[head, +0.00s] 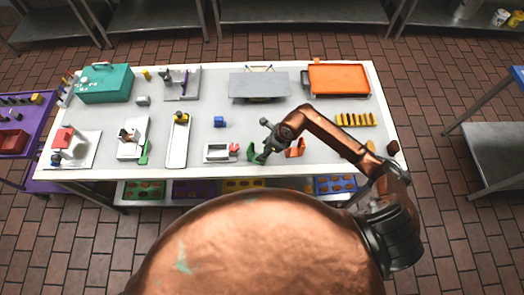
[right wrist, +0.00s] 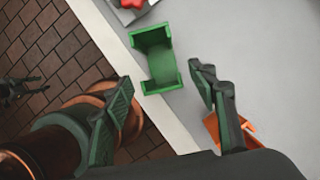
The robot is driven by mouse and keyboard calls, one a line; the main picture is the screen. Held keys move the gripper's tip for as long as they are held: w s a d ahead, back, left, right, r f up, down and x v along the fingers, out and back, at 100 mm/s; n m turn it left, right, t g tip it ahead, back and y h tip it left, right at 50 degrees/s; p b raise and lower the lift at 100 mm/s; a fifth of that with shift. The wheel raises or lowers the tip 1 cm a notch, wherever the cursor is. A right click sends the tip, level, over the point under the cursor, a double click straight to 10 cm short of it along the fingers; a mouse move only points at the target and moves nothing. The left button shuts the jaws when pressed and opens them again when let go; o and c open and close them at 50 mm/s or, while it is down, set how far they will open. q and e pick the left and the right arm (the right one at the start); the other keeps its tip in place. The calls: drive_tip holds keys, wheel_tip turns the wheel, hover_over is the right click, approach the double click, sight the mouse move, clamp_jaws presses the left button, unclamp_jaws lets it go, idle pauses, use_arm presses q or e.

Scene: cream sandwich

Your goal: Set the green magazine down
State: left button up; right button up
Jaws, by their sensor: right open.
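The green magazine (head: 253,152) rests on the pale table near its front edge, in the middle of the head view. In the right wrist view the green magazine (right wrist: 157,62) is a channel-shaped piece with raised ends, lying just inside the table edge. My right gripper (head: 264,155) is beside it in the head view. In the right wrist view my right gripper (right wrist: 161,77) is open, with its fingers spread to either side of the magazine's near end and a gap at each side. The fingers hold nothing. My left gripper is not in view.
An orange piece (head: 296,147) lies just right of the gripper; it also shows in the wrist view (right wrist: 212,128). A white fixture with a red part (head: 220,152) stands left of the magazine. A blue block (head: 219,121) is behind. The table middle is mostly clear.

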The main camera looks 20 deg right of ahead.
drive_tip(key=b+v, duration=0.1)
drive_tip(key=v, duration=0.9)
